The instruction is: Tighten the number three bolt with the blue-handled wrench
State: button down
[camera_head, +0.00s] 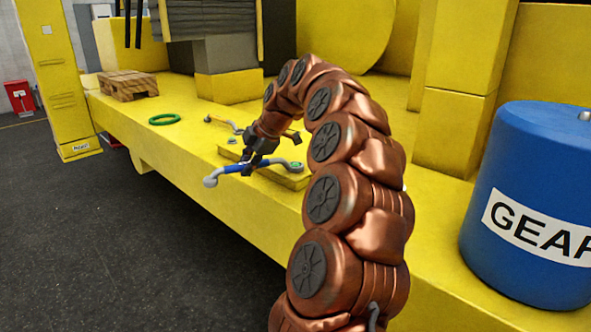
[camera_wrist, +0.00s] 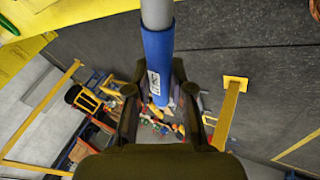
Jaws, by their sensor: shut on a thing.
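The blue-handled wrench (camera_head: 240,168) is held level above the front part of the yellow ledge. Its grey end (camera_head: 210,181) points left past the ledge edge, and its other end reaches a green-marked spot (camera_head: 294,167) on a raised yellow plate (camera_head: 281,178). I cannot tell whether it is seated on a bolt there. My gripper (camera_head: 255,165) is shut on the blue handle. In the wrist view the blue handle (camera_wrist: 158,60) runs between the fingers (camera_wrist: 155,98). Bolt numbers cannot be read.
Another tool with an orange handle (camera_head: 222,122) and a green ring (camera_head: 164,119) lie on the ledge (camera_head: 190,140). A wooden pallet (camera_head: 128,86) is at the back left. A blue drum (camera_head: 535,200) stands at the right. Open dark floor (camera_head: 90,230) lies left.

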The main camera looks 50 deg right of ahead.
jog(key=shift+r+p, duration=0.65)
jog(key=shift+r, duration=1.65)
